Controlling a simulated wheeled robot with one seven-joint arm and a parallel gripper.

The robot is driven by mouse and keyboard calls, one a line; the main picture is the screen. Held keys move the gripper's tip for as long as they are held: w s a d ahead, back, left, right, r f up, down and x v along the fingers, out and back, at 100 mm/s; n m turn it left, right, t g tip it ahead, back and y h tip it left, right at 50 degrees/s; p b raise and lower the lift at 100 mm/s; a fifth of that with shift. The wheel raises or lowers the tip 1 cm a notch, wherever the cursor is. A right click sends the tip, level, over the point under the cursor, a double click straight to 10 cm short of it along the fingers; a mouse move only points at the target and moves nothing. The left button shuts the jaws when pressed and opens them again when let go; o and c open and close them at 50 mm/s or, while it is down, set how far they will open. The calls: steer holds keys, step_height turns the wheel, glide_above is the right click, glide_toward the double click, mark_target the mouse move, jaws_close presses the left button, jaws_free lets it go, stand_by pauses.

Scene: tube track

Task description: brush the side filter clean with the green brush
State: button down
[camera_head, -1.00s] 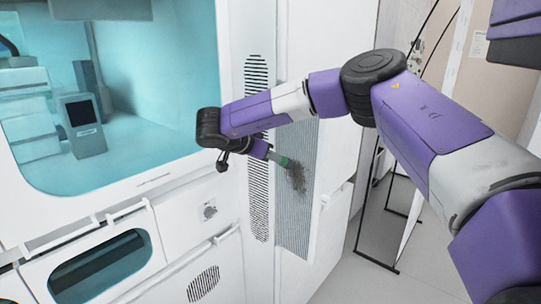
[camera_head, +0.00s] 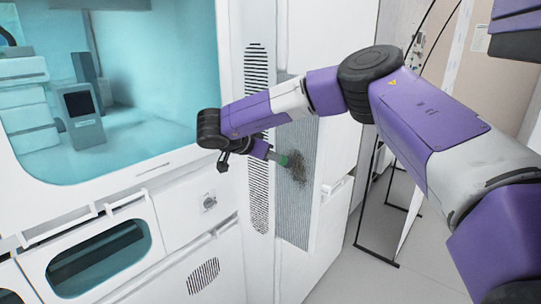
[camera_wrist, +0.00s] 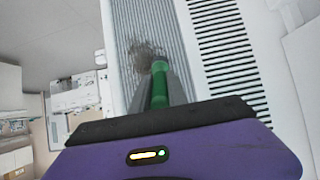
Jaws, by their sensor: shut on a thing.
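The side filter is a tall grey ribbed panel (camera_head: 293,218) on the side of the white machine. It also shows in the wrist view (camera_wrist: 185,38). A dark, fuzzy patch of dirt (camera_head: 299,168) lies on its upper middle, and in the wrist view it (camera_wrist: 143,52) is just beyond the brush tip. My gripper (camera_head: 269,154) is shut on the green brush (camera_wrist: 160,82), which points at the filter. The brush's green end (camera_head: 282,160) is at the left edge of the patch in the head view. I cannot tell whether the bristles touch the panel.
A black slotted vent (camera_head: 259,195) runs beside the filter on the machine's front. A teal-lit chamber window (camera_head: 150,90) is at the left, above a door with a small window (camera_head: 98,262). A black thin-framed stand (camera_head: 378,262) is on the grey floor at the right.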

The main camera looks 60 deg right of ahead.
steer(key=shift+f, duration=0.7)
steer(key=shift+d+r, duration=0.1)
steer(key=shift+r+p, duration=0.4)
steer(key=shift+r, duration=0.6)
steer(key=shift+r, duration=0.1)
steer(key=shift+r+p, duration=0.55)
steer(key=shift+r, duration=0.2)
steer(key=shift+f, duration=0.15)
